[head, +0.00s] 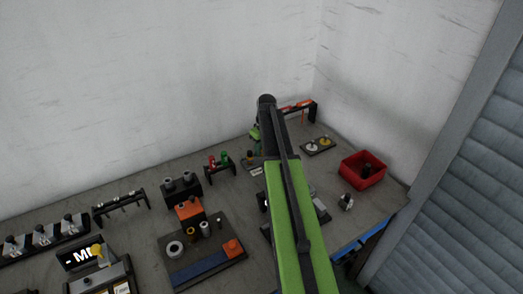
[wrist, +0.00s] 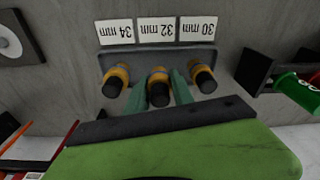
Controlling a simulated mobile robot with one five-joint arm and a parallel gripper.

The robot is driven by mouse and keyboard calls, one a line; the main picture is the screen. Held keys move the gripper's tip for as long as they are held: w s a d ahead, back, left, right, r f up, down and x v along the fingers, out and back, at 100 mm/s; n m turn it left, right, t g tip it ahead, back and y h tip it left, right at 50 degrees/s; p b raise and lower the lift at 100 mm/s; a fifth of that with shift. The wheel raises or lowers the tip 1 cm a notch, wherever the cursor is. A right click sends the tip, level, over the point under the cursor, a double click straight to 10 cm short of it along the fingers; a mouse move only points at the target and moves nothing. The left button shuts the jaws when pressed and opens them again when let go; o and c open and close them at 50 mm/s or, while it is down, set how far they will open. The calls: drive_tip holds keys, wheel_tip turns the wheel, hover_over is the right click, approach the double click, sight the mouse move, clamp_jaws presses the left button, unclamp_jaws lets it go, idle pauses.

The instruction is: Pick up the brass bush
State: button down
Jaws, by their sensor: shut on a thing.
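In the wrist view, three brass-coloured bushes with dark ends sit in a row on a dark holder (wrist: 215,57) with size labels. The middle bush (wrist: 158,76), by the 32 mm label, is between the two green fingers of my gripper (wrist: 160,90), which is shut on it. The left bush (wrist: 118,76) by the 34 mm label and the right bush (wrist: 202,74) by the 30 mm label stand outside the fingers. Whether the middle bush still touches the holder cannot be told. In the head view my arm hides most of this spot.
A rack with green and red pieces (head: 221,162) stands left of the holder. A red bin (head: 361,171) and a plate with round pieces (head: 318,147) are to the right. A wall closes the back.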

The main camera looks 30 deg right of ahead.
drive_tip(key=r+p, duration=0.1)
drive_tip(key=s+r+p, duration=0.1)
drive_tip(key=r, duration=0.1)
drive_tip(key=shift+r, duration=0.3)
drive_tip(key=s+d+r+p, duration=0.2)
drive_tip(key=s+r+p, duration=0.3)
drive_tip(key=s, duration=0.5)
drive_tip(key=shift+s+d+r+p, duration=0.2)
drive_tip(key=shift+d+r+p, duration=0.2)
drive_tip(key=shift+p, duration=0.15)
drive_tip(key=shift+f, duration=0.1)
drive_tip(key=shift+a, duration=0.15)
